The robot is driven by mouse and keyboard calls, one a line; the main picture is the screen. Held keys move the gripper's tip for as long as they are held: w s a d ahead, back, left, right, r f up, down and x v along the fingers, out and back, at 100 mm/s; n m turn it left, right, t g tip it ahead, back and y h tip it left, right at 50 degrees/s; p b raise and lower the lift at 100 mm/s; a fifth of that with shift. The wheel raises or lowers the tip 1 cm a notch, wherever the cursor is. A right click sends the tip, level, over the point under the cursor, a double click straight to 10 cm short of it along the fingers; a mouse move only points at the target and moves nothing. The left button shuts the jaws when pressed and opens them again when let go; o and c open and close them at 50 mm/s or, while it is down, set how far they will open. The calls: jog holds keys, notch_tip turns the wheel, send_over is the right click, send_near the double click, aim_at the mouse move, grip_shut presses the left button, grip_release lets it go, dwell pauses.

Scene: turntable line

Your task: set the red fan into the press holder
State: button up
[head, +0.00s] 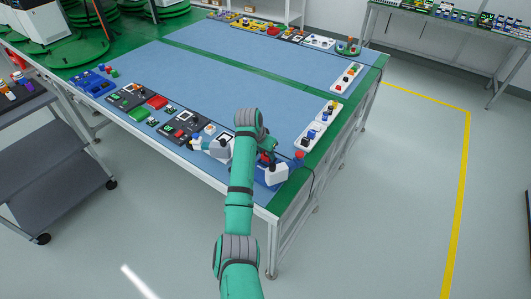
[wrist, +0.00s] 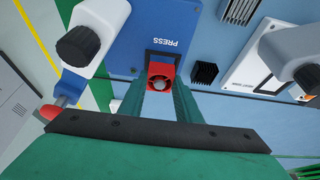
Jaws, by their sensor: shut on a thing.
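The red fan (wrist: 161,75), a small square block with a grey round centre, is between the fingertips of my gripper (wrist: 158,92) in the wrist view. My gripper is shut on it. The press is a blue base (wrist: 130,45) with a PRESS label, and the fan is over it, just below the label in the picture. A dark patch shows around the fan, perhaps the holder; I cannot tell whether the fan touches it. In the head view the blue press (head: 262,178) stands at the table's near corner, and my arm largely hides the gripper and fan.
The press's white head with a black knob (wrist: 78,46) and a red-tipped lever (wrist: 50,112) stand close on the left in the wrist view. A black finned block (wrist: 204,73) and a white station (wrist: 262,62) are on the right. The blue mat's middle (head: 220,85) is clear.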

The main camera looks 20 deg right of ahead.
jog(key=shift+f, duration=0.75)
dwell(0.5)
jog(key=o, duration=1.1)
jog(key=v, duration=1)
jog(key=shift+r, duration=0.4)
jog(key=shift+a, duration=0.1)
